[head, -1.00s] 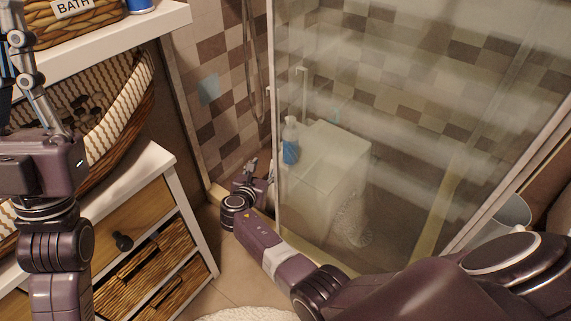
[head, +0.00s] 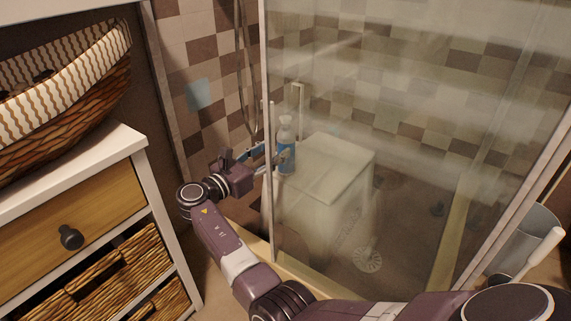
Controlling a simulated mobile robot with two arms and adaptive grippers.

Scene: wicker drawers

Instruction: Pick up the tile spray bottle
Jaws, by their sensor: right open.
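The tile spray bottle (head: 285,164), blue with a pale top, stands upright in the shower by the left end of a white block-like stool. My right gripper (head: 273,153) is open, at the left edge of the glass door, with its fingers pointing right toward the bottle. One fingertip overlaps the bottle's middle in the picture; I cannot tell whether it touches. The door's edge and handle hide part of the fingers. My left gripper is out of view.
The glass shower door (head: 400,120) stands right of my right gripper, its metal frame close to the fingers. The white stool (head: 325,185) is behind it. A wicker drawer cabinet (head: 75,225) stands at left, and a bin with a brush (head: 540,250) at right.

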